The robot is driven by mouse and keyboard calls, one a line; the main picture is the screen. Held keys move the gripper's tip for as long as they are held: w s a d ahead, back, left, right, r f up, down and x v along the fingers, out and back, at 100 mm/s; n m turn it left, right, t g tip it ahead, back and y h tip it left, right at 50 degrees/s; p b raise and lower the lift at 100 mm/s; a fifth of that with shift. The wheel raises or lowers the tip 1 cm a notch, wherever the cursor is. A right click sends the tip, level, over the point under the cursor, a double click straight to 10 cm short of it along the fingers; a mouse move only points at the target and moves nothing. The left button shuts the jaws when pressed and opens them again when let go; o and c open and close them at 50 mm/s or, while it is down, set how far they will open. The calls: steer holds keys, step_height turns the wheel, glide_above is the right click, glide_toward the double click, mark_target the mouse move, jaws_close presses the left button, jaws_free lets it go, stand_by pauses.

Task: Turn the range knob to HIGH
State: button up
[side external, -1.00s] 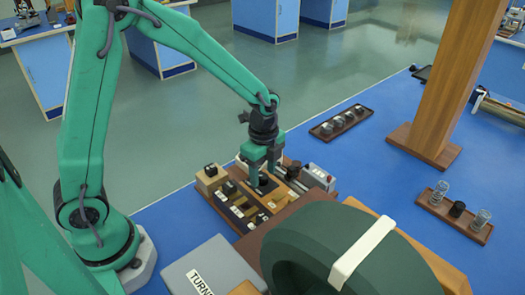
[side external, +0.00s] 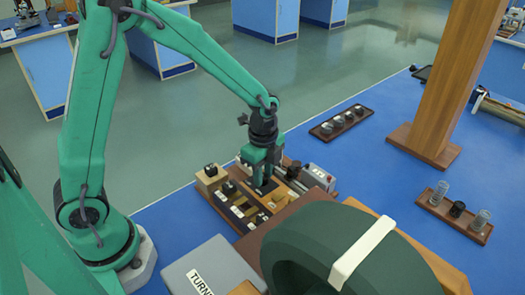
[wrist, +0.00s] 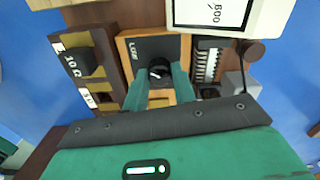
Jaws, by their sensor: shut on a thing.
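The range knob (wrist: 160,73) is a small black round knob with a white mark on top. It sits on a black plate (wrist: 148,48) set in an orange wooden block. A white label, which seems to read LOW, shows on the left of the plate. In the wrist view my gripper (wrist: 161,79) has one finger on each side of the knob, shut on it. In the side view my gripper (side external: 263,181) points down at the plate, and its fingers hide most of the knob. No HIGH label is readable.
A box marked 10 Ω (wrist: 78,62) stands to the left of the block in the wrist view. A dark green rounded housing (side external: 330,245) fills the side view's foreground. A wooden post (side external: 440,90) stands right.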

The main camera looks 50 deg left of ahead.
steer(key=n, duration=1.3)
steer(key=shift+n, duration=0.3)
stand_by(0.3)
steer(key=shift+r, duration=0.1)
steer(key=o, duration=1)
steer(key=shift+r, duration=3.9)
